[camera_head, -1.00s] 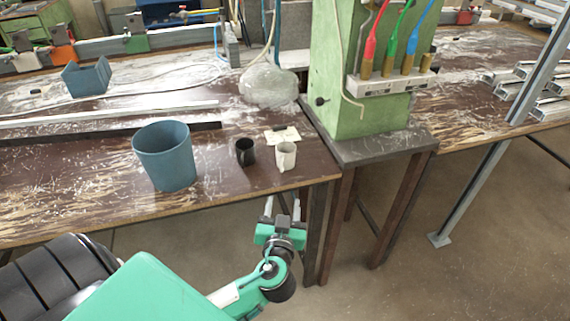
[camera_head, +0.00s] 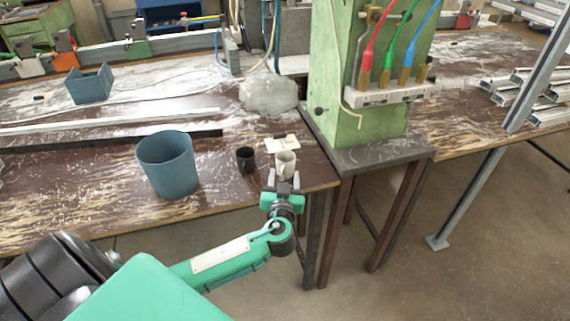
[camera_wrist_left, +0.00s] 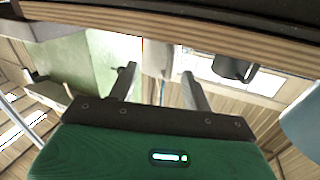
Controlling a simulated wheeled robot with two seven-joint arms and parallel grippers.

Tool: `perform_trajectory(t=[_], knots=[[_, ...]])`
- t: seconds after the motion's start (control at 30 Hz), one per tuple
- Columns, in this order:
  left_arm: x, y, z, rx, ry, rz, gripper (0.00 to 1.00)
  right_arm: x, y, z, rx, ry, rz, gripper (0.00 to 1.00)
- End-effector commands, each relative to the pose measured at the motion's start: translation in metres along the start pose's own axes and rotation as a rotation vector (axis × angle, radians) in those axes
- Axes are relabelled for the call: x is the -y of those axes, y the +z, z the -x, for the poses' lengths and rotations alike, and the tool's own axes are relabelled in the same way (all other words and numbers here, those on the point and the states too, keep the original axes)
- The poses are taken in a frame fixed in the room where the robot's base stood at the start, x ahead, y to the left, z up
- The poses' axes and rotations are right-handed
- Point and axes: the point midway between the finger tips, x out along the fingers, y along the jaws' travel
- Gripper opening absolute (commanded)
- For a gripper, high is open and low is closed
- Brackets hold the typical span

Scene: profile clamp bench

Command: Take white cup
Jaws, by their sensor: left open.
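The white cup (camera_head: 285,160) stands upright near the front right corner of the brown bench, just right of a black cup (camera_head: 246,160). My left gripper (camera_head: 283,179) is open, with its two fingers pointing at the white cup from the front edge of the bench. In the left wrist view the white cup (camera_wrist_left: 157,58) shows between and beyond the open fingers (camera_wrist_left: 160,82). Whether the fingers reach around the cup or only end in front of it, I cannot tell. The black cup (camera_wrist_left: 233,68) is beside it there. My right gripper is not in view.
A blue-grey bucket (camera_head: 168,170) stands left of the cups. A pale flat item (camera_head: 283,143) lies behind the white cup. A clear plastic bag (camera_head: 268,94) lies farther back. A green column (camera_head: 355,100) with coloured hoses stands to the right.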

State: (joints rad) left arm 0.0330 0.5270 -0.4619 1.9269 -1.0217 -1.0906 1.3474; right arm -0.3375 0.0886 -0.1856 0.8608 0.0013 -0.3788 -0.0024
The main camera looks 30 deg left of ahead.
Motion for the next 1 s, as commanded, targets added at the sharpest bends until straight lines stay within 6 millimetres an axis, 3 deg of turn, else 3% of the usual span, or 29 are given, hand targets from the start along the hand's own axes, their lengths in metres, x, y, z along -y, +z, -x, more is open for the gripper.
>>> perform_trajectory(t=[0.13, 0.4, 0.67, 1.0], knots=[[0.000, -0.001, -0.017, -0.001, 0.000, -0.002, 0.50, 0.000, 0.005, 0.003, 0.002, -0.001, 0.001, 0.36], [0.000, 0.001, -0.019, 0.001, 0.000, 0.000, 0.50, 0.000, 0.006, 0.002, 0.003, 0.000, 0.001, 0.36], [0.000, 0.000, -0.019, 0.001, 0.000, 0.000, 0.01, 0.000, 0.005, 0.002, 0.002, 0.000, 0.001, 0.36], [0.000, 0.001, -0.019, 0.002, 0.000, 0.000, 0.00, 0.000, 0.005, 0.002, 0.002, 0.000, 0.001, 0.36]])
